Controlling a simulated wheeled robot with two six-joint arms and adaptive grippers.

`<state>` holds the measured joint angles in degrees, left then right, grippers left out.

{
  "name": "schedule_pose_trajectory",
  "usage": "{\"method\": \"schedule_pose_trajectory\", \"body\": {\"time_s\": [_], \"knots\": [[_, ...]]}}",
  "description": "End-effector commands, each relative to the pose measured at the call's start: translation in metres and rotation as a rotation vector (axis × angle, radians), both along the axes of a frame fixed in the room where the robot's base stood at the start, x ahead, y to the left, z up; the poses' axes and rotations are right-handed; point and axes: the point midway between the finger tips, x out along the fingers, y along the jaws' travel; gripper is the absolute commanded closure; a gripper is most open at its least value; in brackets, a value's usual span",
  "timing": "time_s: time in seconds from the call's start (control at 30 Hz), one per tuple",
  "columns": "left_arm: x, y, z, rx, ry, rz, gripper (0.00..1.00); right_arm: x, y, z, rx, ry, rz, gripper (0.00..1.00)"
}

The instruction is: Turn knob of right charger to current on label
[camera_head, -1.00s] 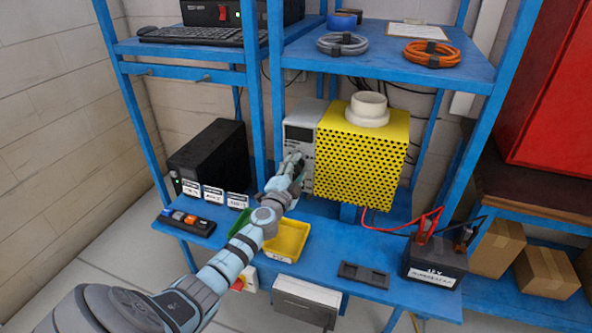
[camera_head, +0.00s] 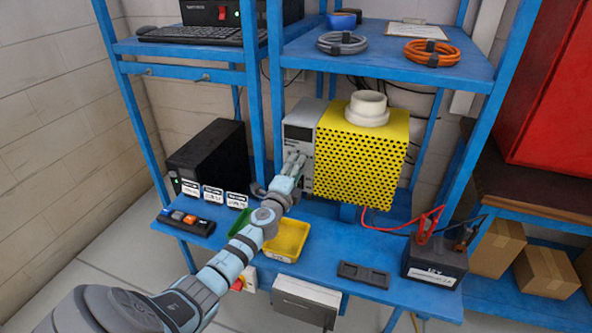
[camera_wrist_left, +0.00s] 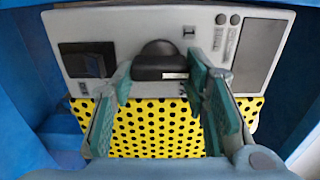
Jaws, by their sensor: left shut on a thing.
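The light grey charger (camera_head: 301,136) stands on the bench, left of the yellow perforated box. Its front panel fills the upper part of the left wrist view (camera_wrist_left: 205,30), with a black knob (camera_wrist_left: 158,58) in the middle, a black switch and a dark screen. My left gripper (camera_head: 294,163) is at this panel in the head view and hides the knob there. In the left wrist view its green-padded fingers (camera_wrist_left: 160,80) are shut on the knob, one at each side. The knob's setting is not readable. The battery (camera_head: 436,258) has a white label reading 12 V; its smaller print is unreadable.
The yellow perforated box (camera_head: 362,155) stands close to the right of the charger. A yellow tray (camera_head: 287,240) lies below my left forearm. A black box (camera_head: 210,157) and several small label cards (camera_head: 213,192) are at the left. Red cables (camera_head: 390,228) cross the bench.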

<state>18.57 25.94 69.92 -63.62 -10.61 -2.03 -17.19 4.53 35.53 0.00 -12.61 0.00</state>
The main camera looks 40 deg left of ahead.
Motion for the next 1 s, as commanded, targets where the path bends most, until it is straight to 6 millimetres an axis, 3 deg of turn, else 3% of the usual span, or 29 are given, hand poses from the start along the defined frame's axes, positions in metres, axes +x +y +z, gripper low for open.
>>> {"method": "schedule_pose_trajectory", "body": {"time_s": [0.2, 0.23, 0.37, 0.73, 0.87, 1.0], "knots": [[0.0, 0.0, 0.0, -0.001, 0.001, 0.0, 0.86, 0.0, 0.0, 0.0, 0.0, 0.0, 0.0, 0.57], [0.0, 0.0, 0.0, -0.001, 0.001, 0.0, 0.57, 0.0, 0.0, 0.0, 0.0, 0.0, 0.0, 0.57], [0.0, 0.0, 0.0, -0.001, 0.001, 0.0, 0.38, 0.0, 0.0, 0.0, 0.0, 0.0, 0.0, 0.57], [-0.007, -0.002, -0.001, -0.002, -0.002, 0.0, 0.38, 0.0, -0.003, 0.0, -0.003, 0.0, 0.001, 0.57], [-0.031, -0.011, -0.001, -0.002, 0.002, -0.004, 0.38, 0.0, -0.002, 0.0, -0.002, 0.0, 0.001, 0.57], [-0.07, -0.024, -0.002, 0.0, 0.004, -0.002, 0.38, 0.0, -0.001, 0.0, -0.002, 0.0, 0.001, 0.57]]}}
